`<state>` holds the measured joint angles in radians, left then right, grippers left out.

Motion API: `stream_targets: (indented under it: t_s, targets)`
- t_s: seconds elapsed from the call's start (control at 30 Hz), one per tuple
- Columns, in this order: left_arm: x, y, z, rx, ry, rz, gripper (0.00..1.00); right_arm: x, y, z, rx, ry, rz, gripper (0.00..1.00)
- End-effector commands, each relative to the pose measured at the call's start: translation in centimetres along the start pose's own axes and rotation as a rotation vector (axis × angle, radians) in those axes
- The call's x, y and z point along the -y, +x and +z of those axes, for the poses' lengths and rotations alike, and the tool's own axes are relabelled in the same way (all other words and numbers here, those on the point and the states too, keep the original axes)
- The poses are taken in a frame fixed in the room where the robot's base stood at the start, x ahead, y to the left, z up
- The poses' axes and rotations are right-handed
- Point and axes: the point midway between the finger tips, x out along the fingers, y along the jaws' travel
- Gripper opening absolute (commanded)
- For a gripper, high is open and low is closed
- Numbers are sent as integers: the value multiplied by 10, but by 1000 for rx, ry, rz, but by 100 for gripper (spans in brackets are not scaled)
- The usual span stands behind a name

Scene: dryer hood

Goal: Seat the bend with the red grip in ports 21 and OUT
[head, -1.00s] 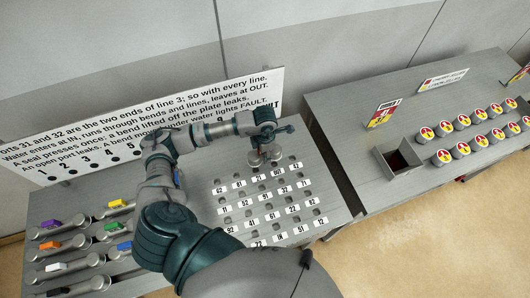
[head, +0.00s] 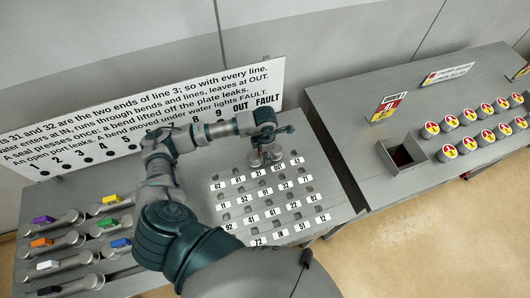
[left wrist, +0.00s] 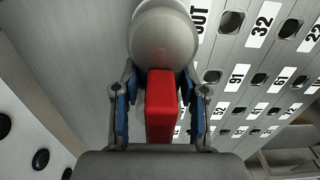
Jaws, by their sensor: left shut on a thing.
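My left gripper (head: 277,136) is over the far side of the numbered port plate (head: 285,215). In the left wrist view its two fingers (left wrist: 160,105) are shut on the red grip (left wrist: 161,110) of a grey bend (left wrist: 165,35). In the head view the two round ends of the bend (head: 255,158) point down, just behind the labels 21 and OUT (head: 278,167). The OUT label also shows in the left wrist view, right beside the bend. I cannot tell whether the ends touch the ports, which they hide. My right gripper is not in view.
Several bends with coloured grips lie in rows at left, one with a purple grip (head: 43,220). A sign board (head: 150,120) stands behind the plate. On the right bench are an open bin (head: 403,155) and several red-and-yellow capped cylinders (head: 467,146).

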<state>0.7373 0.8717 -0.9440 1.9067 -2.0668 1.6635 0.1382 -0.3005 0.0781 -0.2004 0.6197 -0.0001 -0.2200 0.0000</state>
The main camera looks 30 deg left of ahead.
Motion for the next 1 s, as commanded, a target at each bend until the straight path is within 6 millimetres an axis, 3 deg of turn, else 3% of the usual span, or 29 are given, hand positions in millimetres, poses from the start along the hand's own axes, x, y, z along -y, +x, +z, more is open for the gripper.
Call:
stream_targets:
  t_s: [1.0]
  targets:
    - [1,0,0,0,0,0,0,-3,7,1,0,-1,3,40]
